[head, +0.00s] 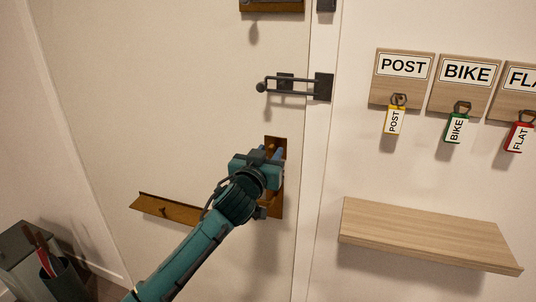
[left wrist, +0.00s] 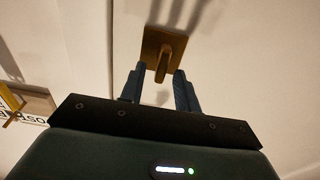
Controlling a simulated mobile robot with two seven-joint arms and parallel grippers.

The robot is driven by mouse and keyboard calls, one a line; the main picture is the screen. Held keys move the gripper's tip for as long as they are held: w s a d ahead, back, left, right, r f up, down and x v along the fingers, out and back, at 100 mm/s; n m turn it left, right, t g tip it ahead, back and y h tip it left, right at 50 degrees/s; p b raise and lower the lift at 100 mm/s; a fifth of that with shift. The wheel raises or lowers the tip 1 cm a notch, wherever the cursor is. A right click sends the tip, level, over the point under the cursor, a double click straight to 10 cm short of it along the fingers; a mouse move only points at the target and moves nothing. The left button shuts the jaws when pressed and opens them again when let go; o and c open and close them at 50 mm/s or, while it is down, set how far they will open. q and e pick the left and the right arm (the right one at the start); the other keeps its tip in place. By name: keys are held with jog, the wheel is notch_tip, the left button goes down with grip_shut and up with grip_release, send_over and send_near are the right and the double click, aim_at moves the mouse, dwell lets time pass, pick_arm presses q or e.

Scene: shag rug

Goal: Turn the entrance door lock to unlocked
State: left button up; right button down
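The cream entrance door (head: 190,80) is flush with its frame. A brass lock plate (head: 274,211) sits near its right edge, partly hidden by my left gripper (head: 267,154). In the left wrist view, a brass plate (left wrist: 153,45) with a small brass turn piece (left wrist: 165,68) stands out from the door. My left gripper's fingers (left wrist: 160,80) are spread, one on each side of this piece. A gap shows at the left finger; contact at the right finger is unclear. The lock's state cannot be read. My right gripper is not in view.
A dark bar latch (head: 292,86) is above the lock. A brown ledge-like flap (head: 165,208) is on the door at left. On the right wall are POST (head: 404,67) and BIKE (head: 466,72) key boards and a wooden shelf (head: 425,235). A dark bin (head: 62,279) stands lower left.

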pick_arm(q)
grip_shut()
dwell(0.4)
jog(key=m+p, duration=0.1)
jog(key=m, duration=0.3)
jog(key=shift+d+p, duration=0.15)
jog(key=shift+p, duration=0.2)
jog(key=m+p, duration=0.1)
jog(key=m, duration=0.1)
jog(key=shift+s+d+m, duration=0.1)
jog(key=shift+m, duration=0.2)
jog(key=m, duration=0.3)
jog(key=m+p, duration=0.1)
jog(key=m, duration=0.3)
jog(key=f+m, duration=0.1)
jog(key=m, duration=0.3)
jog(key=shift+d+f+p, duration=0.1)
jog(key=shift+d+p, duration=0.1)
jog(key=shift+p, duration=0.1)
jog(key=shift+m, duration=0.3)
jog(key=shift+o, duration=0.3)
grip_release()
